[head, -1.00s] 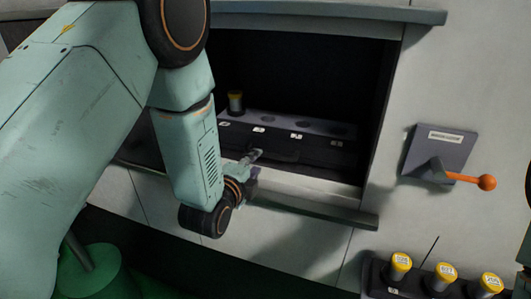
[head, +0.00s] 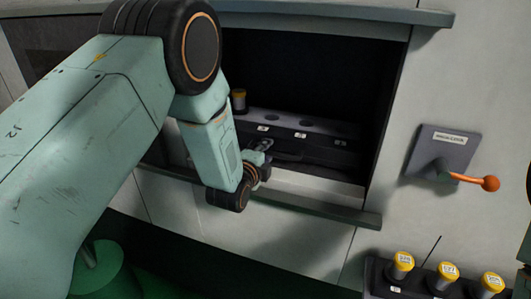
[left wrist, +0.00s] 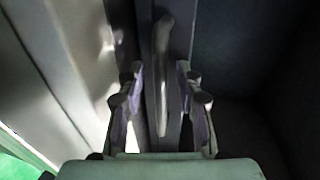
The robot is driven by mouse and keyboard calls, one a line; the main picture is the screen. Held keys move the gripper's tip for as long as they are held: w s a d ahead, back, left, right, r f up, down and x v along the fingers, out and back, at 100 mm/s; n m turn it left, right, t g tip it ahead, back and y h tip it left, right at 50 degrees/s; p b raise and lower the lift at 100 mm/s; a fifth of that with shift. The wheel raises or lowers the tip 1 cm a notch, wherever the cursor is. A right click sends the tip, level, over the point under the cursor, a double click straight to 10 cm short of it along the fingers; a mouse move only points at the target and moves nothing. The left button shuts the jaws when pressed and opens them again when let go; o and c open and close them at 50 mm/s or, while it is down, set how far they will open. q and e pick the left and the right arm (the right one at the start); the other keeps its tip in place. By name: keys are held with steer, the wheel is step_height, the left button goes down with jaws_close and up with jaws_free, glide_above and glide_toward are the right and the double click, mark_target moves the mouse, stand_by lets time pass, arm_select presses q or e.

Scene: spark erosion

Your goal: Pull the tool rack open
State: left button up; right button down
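The dark tool rack (head: 290,138) sits inside the opening of the machine. It has a row of round sockets and small white labels, and one yellow-capped tool (head: 238,100) stands at its left end. The rack's bar handle (left wrist: 163,75) shows in the left wrist view, running up between my fingers. My left gripper (head: 263,151) is at the rack's front in the head view. In the left wrist view the left gripper (left wrist: 160,80) is open, with one finger on each side of the handle and gaps between. My right gripper is not in view.
A grey ledge (head: 330,208) runs below the opening, and another overhangs it. To the right is a wall lever (head: 465,179) with an orange knob. Several yellow-capped tools stand in a dark holder (head: 420,290) at the lower right.

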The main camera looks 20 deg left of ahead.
arm_select(q)
steer(key=shift+d+r, duration=0.1)
steer(key=shift+d, duration=0.1)
steer(key=c, duration=0.6)
steer(key=shift+a, duration=0.1)
jaws_close()
